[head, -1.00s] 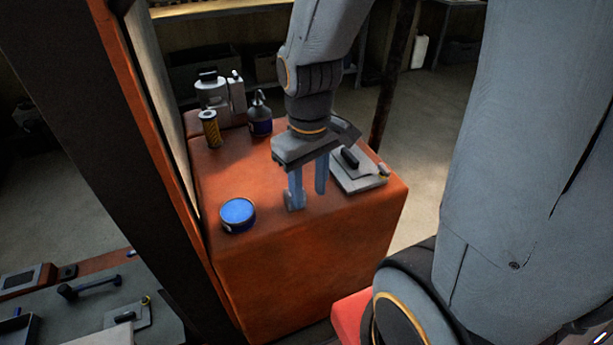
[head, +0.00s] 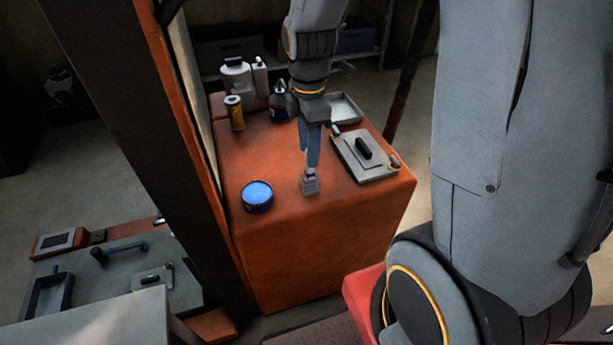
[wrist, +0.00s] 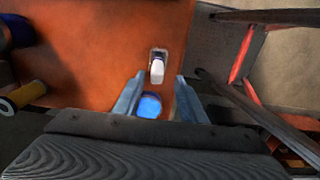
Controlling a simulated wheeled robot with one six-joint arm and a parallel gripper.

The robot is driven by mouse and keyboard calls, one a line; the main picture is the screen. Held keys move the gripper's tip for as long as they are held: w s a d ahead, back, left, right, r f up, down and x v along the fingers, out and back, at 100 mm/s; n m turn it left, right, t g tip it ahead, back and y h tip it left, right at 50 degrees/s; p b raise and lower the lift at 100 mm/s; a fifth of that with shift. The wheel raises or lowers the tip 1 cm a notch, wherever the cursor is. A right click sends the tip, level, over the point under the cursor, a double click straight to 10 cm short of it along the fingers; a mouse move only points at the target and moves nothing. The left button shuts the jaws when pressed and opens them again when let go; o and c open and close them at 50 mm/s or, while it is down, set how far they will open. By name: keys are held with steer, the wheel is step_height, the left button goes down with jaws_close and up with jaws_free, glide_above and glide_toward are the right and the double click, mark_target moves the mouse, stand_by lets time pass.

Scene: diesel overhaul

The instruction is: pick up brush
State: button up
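A small grey block-like thing with a short stem, probably the brush (head: 310,186), stands on the orange cabinet top (head: 275,165) near its front edge. In the wrist view it shows as a pale upright piece on a grey base (wrist: 157,68). My gripper (head: 311,168) points down directly above it. In the wrist view my gripper (wrist: 160,82) has its two blue-grey fingers apart, with the pale piece in line with the gap. Whether the fingertips touch it I cannot tell.
A blue tin (head: 257,196) stands left of my gripper. A grey plate with a black handle (head: 365,155) lies to the right. A yellow cylinder (head: 235,113), a dark bottle (head: 279,103) and a white canister (head: 236,78) stand behind. A dark post (head: 130,120) rises at left.

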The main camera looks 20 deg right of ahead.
mark_target(310, 179)
steer(key=shift+w+d+f+p, duration=0.15)
steer(key=shift+f+p, duration=0.3)
steer(key=shift+f, duration=1.3)
steer(key=shift+w+d+f+p, duration=0.15)
steer(key=shift+f+p, duration=0.3)
steer(key=shift+f, duration=1.25)
jaws_close()
